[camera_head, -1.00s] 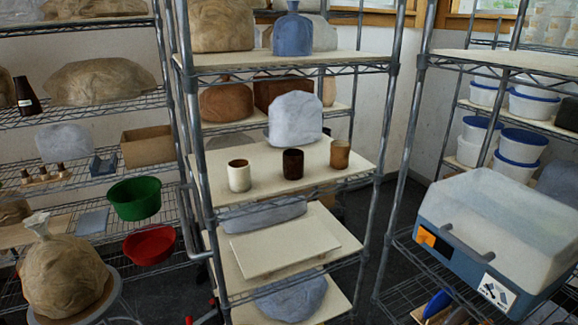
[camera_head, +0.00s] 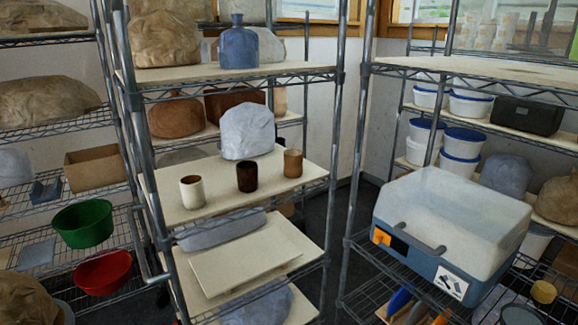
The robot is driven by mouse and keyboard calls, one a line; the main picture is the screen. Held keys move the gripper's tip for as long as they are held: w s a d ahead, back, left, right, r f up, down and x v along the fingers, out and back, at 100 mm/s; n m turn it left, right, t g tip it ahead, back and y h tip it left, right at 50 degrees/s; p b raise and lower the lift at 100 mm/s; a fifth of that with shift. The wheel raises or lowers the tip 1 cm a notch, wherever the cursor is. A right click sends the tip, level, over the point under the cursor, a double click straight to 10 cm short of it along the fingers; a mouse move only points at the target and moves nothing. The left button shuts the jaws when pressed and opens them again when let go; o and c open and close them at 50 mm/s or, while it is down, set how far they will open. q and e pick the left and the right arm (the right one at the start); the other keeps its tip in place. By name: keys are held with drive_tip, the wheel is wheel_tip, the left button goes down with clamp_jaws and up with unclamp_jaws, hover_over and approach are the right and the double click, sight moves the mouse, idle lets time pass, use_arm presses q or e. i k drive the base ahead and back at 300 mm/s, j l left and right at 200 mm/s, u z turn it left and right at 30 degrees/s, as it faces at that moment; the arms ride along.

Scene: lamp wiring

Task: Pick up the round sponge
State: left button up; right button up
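A small round yellow object (camera_head: 543,291), which looks like the round sponge, shows near the lower right corner. It is at a low level of the right rack, just right of the blue and white box. It is small in view, and I cannot tell exactly what it rests on. Neither of my grippers is in view.
A blue box with a clear cover (camera_head: 452,225) sits on the right rack (camera_head: 352,200). The middle shelf holds a white cup (camera_head: 193,192), a dark cup (camera_head: 247,176) and a brown cup (camera_head: 293,163). Green (camera_head: 83,224) and red (camera_head: 103,270) bowls are at left.

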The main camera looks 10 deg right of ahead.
sight(544, 293)
drive_tip(key=z, duration=1.9)
